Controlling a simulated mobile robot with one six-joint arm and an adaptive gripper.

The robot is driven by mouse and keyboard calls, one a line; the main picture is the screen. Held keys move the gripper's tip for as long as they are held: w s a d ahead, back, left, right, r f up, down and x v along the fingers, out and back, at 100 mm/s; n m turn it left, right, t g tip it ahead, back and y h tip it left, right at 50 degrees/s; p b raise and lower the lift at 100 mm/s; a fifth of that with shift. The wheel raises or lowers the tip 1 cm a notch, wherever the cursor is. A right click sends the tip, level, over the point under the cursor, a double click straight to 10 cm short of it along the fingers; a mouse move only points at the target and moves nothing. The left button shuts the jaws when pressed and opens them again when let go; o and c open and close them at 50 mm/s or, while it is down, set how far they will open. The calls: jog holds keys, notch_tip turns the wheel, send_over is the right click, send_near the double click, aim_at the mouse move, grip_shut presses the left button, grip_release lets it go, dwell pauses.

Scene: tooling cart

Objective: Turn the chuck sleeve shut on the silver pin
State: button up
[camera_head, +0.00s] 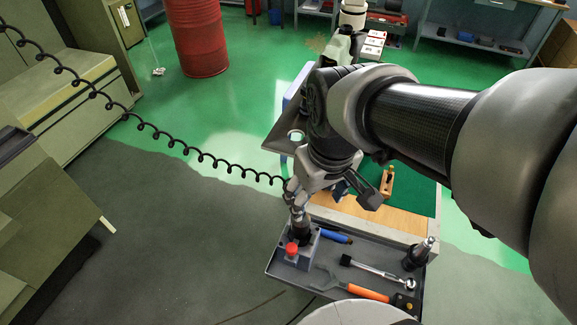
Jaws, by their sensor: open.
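A dark, upright cylinder (302,237), which looks like the chuck, stands in a grey block fixture (303,264) at the left end of the tool tray. My gripper (297,212) reaches down over its top from above. The gripper is open. Its fingertips are close to the top of the cylinder; I cannot tell whether they touch it. The gripper hides the upper part of the chuck, and I cannot make out the silver pin there.
The grey tray (322,285) holds a red knob (291,250), blue-handled tool (335,236), ratchet (378,271), orange-handled tool (362,290) and dark holder with silver tip (420,253). A black coiled cable (170,141) hangs left.

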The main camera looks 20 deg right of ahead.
jog(key=n+g+p, duration=0.2)
jog(key=p, duration=0.2)
send_over(300, 234)
jog(key=w, duration=0.2)
notch_tip(300, 234, down, 2)
jog(key=f+b, duration=0.1)
jog(key=f, duration=0.5)
jog(key=f+b, duration=0.1)
jog(key=f, duration=0.5)
jog(key=f+b, duration=0.1)
jog(key=f, duration=0.5)
jog(key=shift+w+d+f, duration=0.1)
jog(key=shift+d+f, duration=0.1)
jog(key=shift+d, duration=0.2)
jog(key=shift+c, duration=0.6)
jog(key=c, duration=0.9)
